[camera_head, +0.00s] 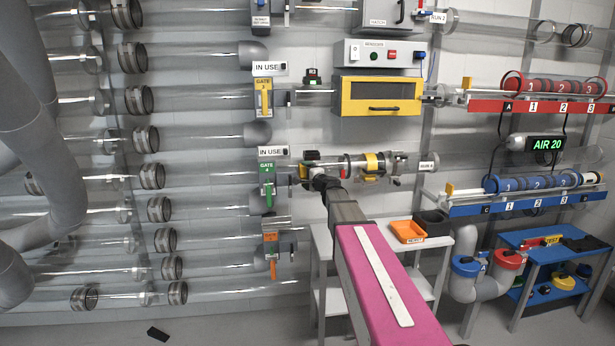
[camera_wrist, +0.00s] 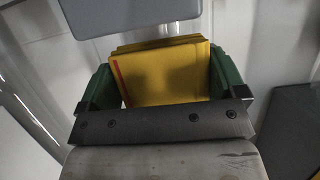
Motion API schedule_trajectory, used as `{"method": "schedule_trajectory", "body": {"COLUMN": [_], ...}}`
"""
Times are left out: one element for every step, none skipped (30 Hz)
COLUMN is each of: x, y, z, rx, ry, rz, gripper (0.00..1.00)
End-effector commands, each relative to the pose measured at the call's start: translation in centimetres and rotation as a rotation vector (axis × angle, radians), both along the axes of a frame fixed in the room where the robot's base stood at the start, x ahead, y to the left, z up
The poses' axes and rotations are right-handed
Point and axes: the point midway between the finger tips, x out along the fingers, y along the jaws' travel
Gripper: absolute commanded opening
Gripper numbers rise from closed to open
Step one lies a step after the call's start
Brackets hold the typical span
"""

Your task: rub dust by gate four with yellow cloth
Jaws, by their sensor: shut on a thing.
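Gate four, a green plate with handle (camera_head: 267,186), stands on the left pipe run under an IN USE sign in the head view. My gripper (camera_head: 317,178) is just right of it, at the end of my arm. In the wrist view my gripper (camera_wrist: 162,78) has its green fingers shut on the folded yellow cloth (camera_wrist: 165,75), which has a red stripe near its left edge. A small yellow patch beside my gripper in the head view may be the cloth. I cannot make out dust near the gate or tell whether the cloth touches anything.
A clear tube with a yellow band (camera_head: 371,166) lies just right of my gripper. Gate three (camera_head: 263,98) is above, and an orange-handled gate (camera_head: 271,250) below. An orange tray (camera_head: 407,232) sits on a white stand. A blue cart (camera_head: 552,252) stands at right.

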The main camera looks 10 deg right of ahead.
Motion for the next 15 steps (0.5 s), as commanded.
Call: {"method": "schedule_trajectory", "body": {"x": [-0.1,-0.4,-0.7,-1.0,-1.4,-1.8,-2.0,-2.3,-2.7,-3.0,-3.2,-3.6,-3.9,-4.1,-4.5], "y": [0.1,0.1,0.1,0.1,0.1,0.1,0.1,0.1,0.0,0.0,0.0,0.0,0.0,0.0,0.0], "z": [0.0,0.0,0.0,0.0,0.0,0.0,0.0,0.0,0.0,0.0,0.0,0.0,0.0,0.0,0.0], "rx": [0.000,0.000,0.000,0.000,0.000,0.000,0.000,0.000,0.000,0.000,0.000,0.000,0.000,0.000,0.000], "ry": [0.000,0.000,0.000,0.000,0.000,0.000,0.000,0.000,0.000,0.000,0.000,0.000,0.000,0.000,0.000], "rz": [0.003,0.002,0.002,0.002,0.002,0.002,0.001,0.001,0.001,0.001,0.001,0.001,0.001,0.001,0.001], "gripper": [0.68,0.68,0.68,0.68,0.68,0.68,0.68,0.68,0.68,0.68,0.68,0.68,0.68,0.68,0.68]}}
